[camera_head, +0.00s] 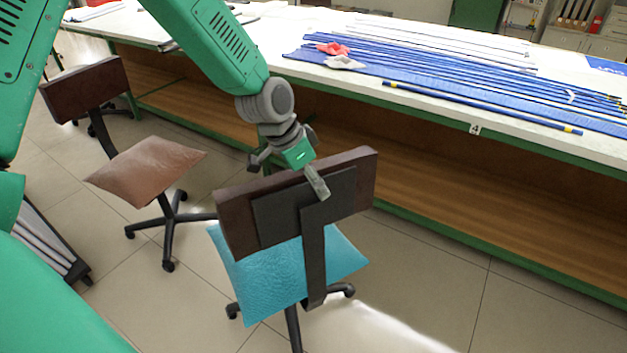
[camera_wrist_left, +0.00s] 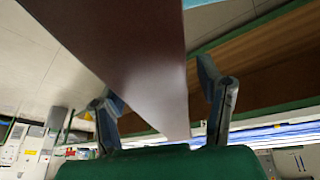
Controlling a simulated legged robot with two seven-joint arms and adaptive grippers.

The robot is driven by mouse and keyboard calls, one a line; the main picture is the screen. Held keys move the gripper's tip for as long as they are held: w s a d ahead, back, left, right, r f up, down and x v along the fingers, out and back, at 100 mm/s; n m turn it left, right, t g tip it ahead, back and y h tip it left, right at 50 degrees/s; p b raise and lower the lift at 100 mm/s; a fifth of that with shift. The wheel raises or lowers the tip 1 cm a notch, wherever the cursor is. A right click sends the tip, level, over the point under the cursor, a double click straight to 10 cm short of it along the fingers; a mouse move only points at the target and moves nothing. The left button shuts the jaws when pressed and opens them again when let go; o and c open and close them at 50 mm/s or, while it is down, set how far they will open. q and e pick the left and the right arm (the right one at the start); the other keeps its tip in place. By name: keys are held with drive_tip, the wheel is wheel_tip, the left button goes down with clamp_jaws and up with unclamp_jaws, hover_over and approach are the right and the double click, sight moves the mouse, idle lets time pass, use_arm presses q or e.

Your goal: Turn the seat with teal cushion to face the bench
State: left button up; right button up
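The seat with the teal cushion (camera_head: 275,280) stands in the lower middle of the head view. Its dark brown backrest (camera_head: 235,222) has its rear side, with a black bracket and upright bar, towards me. The backrest's top edge slants up to the right, at an angle to the bench edge. My left gripper (camera_head: 312,175) is at the backrest's top edge, with one finger on the near side. In the left wrist view, the gripper's fingers (camera_wrist_left: 165,105) straddle the backrest (camera_wrist_left: 125,55), with a gap on the right. My right gripper is out of view.
The long white bench (camera_head: 420,100) with a green frame lies beyond the seat, carrying blue rods and red and grey cloths. A second chair with a brown cushion (camera_head: 146,170) stands to the left. Tiled floor (camera_head: 430,265) is clear to the right.

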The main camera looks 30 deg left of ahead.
sight(263, 178)
use_arm(q)
clamp_jaws()
drive_tip(key=shift+s, duration=0.1)
drive_tip(key=shift+s+a+r+m+p, duration=0.15)
drive_tip(key=shift+s+a+m+p, duration=0.2)
drive_tip(key=shift+s+p, duration=0.25)
drive_tip(key=s+a+m+g+p, duration=0.1)
drive_tip(key=s+a+m+p, duration=0.1)
drive_tip(key=s+p, duration=0.1)
drive_tip(key=s+a+m+h+p, duration=0.1)
drive_tip(key=s+a+m+p, duration=0.1)
drive_tip(key=s+a+m, duration=0.1)
drive_tip(key=shift+r+g+p, duration=0.1)
drive_tip(key=shift+g+p, duration=0.3)
drive_tip(key=s+a+m+g+p, duration=0.2)
drive_tip(key=a+m, duration=0.4)
drive_tip(key=a, duration=0.3)
drive_tip(key=shift+s+a+f+g+p, duration=0.25)
drive_tip(key=shift+s+p, duration=0.3)
drive_tip(key=shift+s, duration=0.5)
